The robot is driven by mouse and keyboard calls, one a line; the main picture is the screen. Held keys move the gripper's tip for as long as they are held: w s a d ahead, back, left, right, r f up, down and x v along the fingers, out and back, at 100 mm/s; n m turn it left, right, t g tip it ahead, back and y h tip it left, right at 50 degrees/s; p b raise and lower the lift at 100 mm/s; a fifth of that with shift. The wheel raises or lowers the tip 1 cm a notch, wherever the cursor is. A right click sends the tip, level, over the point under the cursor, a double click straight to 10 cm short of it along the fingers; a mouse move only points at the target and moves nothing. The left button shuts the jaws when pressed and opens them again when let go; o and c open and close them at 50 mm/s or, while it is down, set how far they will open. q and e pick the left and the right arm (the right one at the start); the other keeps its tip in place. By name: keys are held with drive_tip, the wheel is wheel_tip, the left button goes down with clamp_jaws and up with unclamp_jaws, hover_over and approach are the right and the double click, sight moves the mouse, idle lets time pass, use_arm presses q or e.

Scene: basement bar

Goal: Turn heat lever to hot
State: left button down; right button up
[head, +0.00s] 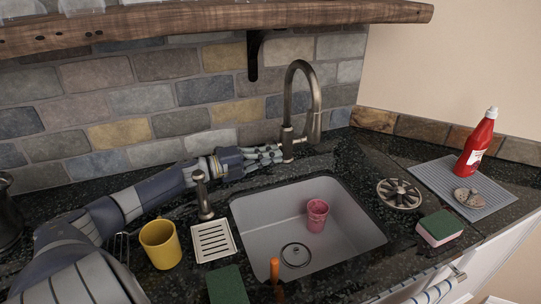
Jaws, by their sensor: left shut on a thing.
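The metal faucet (289,110) stands behind the sink, with a tall arched spout curving to the right. Its small heat lever (300,140) is at the low part of the faucet body. My left arm comes in from the left along the wall. My left gripper (279,153) is at the faucet's base, shut at the lever; the fingers partly hide the contact, and the exact lever angle is too small to tell. My right gripper is not in view.
The grey sink (265,237) holds a pink cup (317,214). A soap pump (202,194), a yellow cup (160,244) and a white slotted dish (212,241) stand left. A round metal trivet (400,194), a sponge (439,227) and a red bottle (477,146) are right. A wooden shelf (200,22) overhangs.

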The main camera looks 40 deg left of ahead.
use_arm(q)
drive_tip(key=shift+f, duration=0.15)
drive_tip(key=c, duration=1.8)
unclamp_jaws()
drive_tip(key=shift+o, duration=0.2)
drive_tip(key=shift+s+a, duration=0.1)
drive_tip(key=shift+s, duration=0.05)
drive_tip(key=v, duration=1)
drive_tip(key=shift+s+a, duration=0.1)
drive_tip(key=shift+s, duration=0.1)
drive_tip(key=shift+s+a, duration=0.3)
drive_tip(key=shift+s, duration=0.25)
